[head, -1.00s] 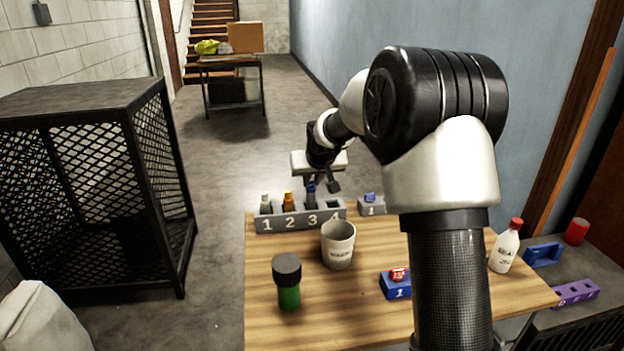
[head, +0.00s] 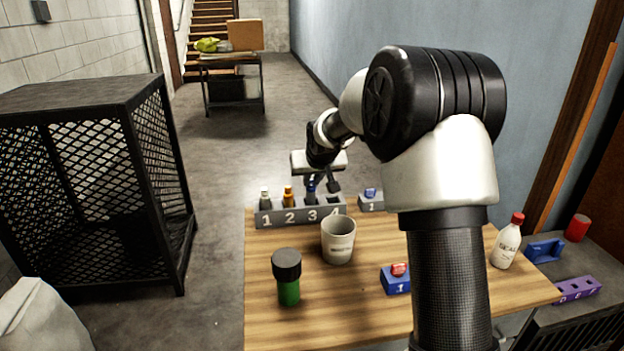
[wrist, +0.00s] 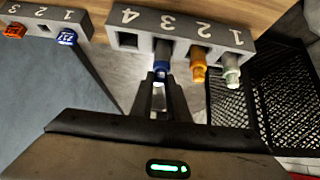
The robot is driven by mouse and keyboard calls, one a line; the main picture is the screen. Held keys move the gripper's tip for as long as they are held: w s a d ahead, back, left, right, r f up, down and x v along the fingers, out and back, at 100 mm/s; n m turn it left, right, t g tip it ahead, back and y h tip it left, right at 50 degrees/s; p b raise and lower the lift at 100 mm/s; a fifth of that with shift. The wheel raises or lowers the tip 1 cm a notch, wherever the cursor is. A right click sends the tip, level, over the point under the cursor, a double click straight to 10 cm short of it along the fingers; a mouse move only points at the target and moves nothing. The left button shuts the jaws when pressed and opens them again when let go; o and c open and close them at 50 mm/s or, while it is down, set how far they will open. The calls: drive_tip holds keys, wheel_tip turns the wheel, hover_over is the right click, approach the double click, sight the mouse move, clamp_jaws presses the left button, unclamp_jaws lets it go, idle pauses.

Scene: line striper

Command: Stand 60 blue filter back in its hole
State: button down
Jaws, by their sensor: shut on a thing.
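The blue filter (head: 311,188) is upright at the hole marked 3 of the grey numbered rack (head: 330,214). In the wrist view the blue cap (wrist: 161,68) is between my fingertips and its dark body runs down to the rack; how deep it sits is hard to tell. My gripper (head: 321,184) is shut on it from above. In the wrist view my gripper (wrist: 160,88) partly hides the filter. The label on it is too small to read. The hole marked 4 (wrist: 128,40) is empty.
An orange filter (head: 288,196) and a pale one (head: 265,199) stand in holes 2 and 1. A grey cup (head: 338,240), a green jar (head: 288,282), a blue block (head: 396,282) and a white bottle (head: 506,246) stand nearer. Another small grey rack (wrist: 44,20) is beside.

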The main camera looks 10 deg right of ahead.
drive_tip(key=shift+f+b, duration=0.55)
drive_tip(key=shift+f, duration=0.2)
drive_tip(key=c, duration=1.3)
unclamp_jaws()
drive_tip(key=shift+r, duration=0.1)
drive_tip(key=shift+r, duration=0.1)
drive_tip(key=p+v, duration=0.1)
drive_tip(key=v, duration=0.6)
drive_tip(key=shift+p, duration=0.4)
